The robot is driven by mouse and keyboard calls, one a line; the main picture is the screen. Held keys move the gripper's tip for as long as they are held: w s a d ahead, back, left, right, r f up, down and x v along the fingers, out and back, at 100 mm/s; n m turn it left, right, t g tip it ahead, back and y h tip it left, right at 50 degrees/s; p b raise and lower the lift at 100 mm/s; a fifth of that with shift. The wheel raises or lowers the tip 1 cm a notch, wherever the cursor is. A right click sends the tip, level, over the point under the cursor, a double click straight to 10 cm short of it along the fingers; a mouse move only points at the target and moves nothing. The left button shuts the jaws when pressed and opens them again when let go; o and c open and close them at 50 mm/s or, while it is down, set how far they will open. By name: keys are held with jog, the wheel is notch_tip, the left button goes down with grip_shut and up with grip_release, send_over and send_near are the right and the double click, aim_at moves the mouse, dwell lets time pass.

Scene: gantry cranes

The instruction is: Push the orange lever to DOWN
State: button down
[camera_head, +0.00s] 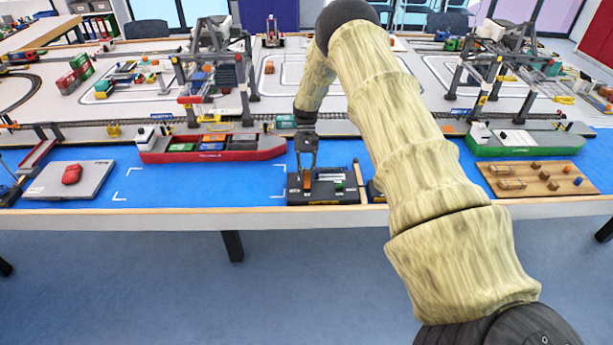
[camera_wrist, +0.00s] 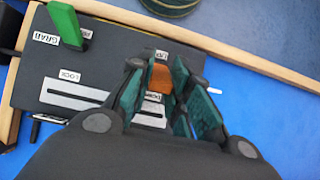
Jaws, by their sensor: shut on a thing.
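The orange lever (camera_wrist: 160,79) stands between the fingers of my gripper (camera_wrist: 158,69) in the wrist view, and the gripper is shut on it. The lever rises from a dark control box (camera_wrist: 60,90). An UP label shows beyond the lever, and a partly covered DOWN label shows on the near side.
A green lever (camera_wrist: 65,22) stands beside a GRAB label on the same box. A LOCK slot (camera_wrist: 75,95) lies near it. A red ship (camera_head: 213,156) is left of the box, and a wooden board (camera_head: 537,178) with small pieces is right.

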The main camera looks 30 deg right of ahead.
jog(key=c, duration=1.3)
grip_release()
jog(key=shift+r, duration=0.1)
jog(key=v, duration=1.2)
jog(key=shift+w, duration=0.1)
